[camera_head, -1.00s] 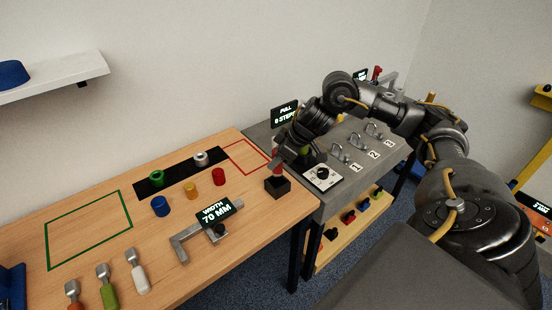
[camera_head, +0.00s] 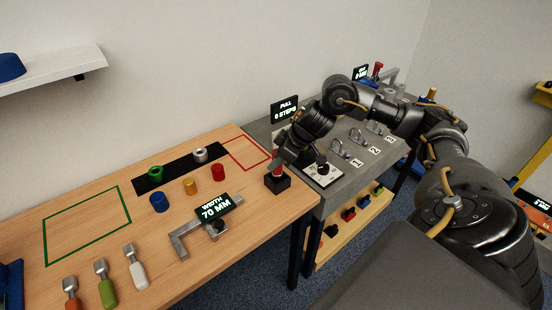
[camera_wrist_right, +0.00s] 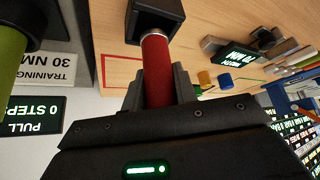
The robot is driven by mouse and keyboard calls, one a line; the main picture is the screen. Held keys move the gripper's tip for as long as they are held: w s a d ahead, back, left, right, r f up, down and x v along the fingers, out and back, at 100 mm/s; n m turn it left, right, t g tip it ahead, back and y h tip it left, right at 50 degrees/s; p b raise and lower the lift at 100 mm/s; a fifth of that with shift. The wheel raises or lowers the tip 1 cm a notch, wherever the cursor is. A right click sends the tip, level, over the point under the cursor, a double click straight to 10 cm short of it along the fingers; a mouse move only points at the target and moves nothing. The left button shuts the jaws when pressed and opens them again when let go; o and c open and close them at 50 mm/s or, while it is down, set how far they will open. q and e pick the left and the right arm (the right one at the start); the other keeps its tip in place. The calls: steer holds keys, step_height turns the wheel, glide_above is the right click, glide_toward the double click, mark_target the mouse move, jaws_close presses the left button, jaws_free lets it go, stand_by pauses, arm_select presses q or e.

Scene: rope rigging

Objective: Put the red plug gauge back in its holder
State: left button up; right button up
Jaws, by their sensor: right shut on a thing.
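The red plug gauge (camera_wrist_right: 157,75) is a red cylinder between the fingers of my right gripper (camera_wrist_right: 160,90) in the right wrist view. My right gripper is shut on it. The gauge's far end meets the opening of its holder, a dark square block (camera_wrist_right: 155,18); I cannot tell how deep it sits. In the head view the holder (camera_head: 278,183) stands at the right end of the wooden table, with a little red of the gauge (camera_head: 278,169) showing just above it. My right gripper (camera_head: 284,157) partly hides the gauge there. My left gripper is not in view.
A grey bench with a dial panel (camera_head: 322,170) and hooks adjoins the table on the right. In the wrist view a yellow-green handle (camera_wrist_right: 12,45) is close beside my gripper.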

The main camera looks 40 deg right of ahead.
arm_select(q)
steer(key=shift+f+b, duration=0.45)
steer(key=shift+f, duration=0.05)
arm_select(e)
steer(key=shift+f, duration=1.05)
steer(key=shift+f, duration=0.15)
steer(key=o, duration=1.2)
steer(key=shift+c, duration=0.2)
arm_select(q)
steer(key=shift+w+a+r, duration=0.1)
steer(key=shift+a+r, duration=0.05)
arm_select(e)
steer(key=v, duration=1)
steer(key=shift+s+r, duration=0.2)
steer(key=shift+r, duration=0.1)
